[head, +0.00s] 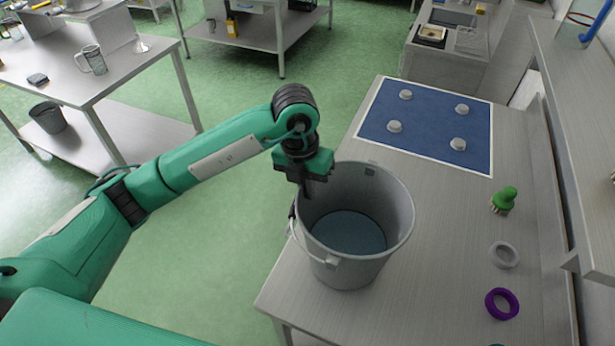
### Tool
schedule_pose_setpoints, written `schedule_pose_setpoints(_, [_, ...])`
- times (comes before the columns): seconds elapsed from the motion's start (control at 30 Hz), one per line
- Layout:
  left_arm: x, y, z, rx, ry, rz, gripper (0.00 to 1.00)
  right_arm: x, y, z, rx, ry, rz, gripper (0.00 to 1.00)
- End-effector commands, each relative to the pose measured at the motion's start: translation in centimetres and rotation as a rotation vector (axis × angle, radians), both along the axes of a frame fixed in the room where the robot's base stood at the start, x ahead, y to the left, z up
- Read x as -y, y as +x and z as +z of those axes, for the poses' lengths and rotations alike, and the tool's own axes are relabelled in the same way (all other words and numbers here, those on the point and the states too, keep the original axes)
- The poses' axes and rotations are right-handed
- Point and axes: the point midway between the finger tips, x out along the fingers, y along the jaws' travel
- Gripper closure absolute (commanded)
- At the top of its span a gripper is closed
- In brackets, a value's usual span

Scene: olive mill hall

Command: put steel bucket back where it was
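The steel bucket (380,258) is grey, open-topped and upright at the left edge of the workbench on the right, in the head view. Its inside looks empty, with a bluish-grey bottom. Its wire handle hangs at the left side. My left gripper (306,192) points down at the bucket's left rim and appears shut on it, with a dark finger showing inside the wall. The outer finger is largely hidden. I cannot tell whether the bucket's base touches the bench or is slightly above it. My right gripper is not in view.
A blue mat (430,122) with several white knobs lies on the workbench (440,290) behind the bucket. A green brush (503,200), a grey ring (504,254) and a purple ring (502,304) lie to the right. A dark bucket (48,117) stands on the left table's lower shelf.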

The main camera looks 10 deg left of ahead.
Motion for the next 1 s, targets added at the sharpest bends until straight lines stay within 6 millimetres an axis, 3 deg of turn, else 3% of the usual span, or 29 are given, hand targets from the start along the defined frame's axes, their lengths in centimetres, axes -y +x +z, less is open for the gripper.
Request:
schedule_pose_setpoints(0.2, [0.1,0.0,-2.0,0.002,-0.006,-0.001,1.0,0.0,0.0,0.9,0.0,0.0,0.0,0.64])
schedule_pose_setpoints(0.57, [0.1,0.0,-2.5,0.003,-0.006,-0.001,1.0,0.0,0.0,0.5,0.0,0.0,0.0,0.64])
schedule_pose_setpoints(0.7, [0.0,0.0,-2.6,-0.001,0.0,0.0,0.76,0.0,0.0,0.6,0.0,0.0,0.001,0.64])
schedule_pose_setpoints(1.0, [0.0,0.0,-2.5,-0.001,0.0,0.0,0.76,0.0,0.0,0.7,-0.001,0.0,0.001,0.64])
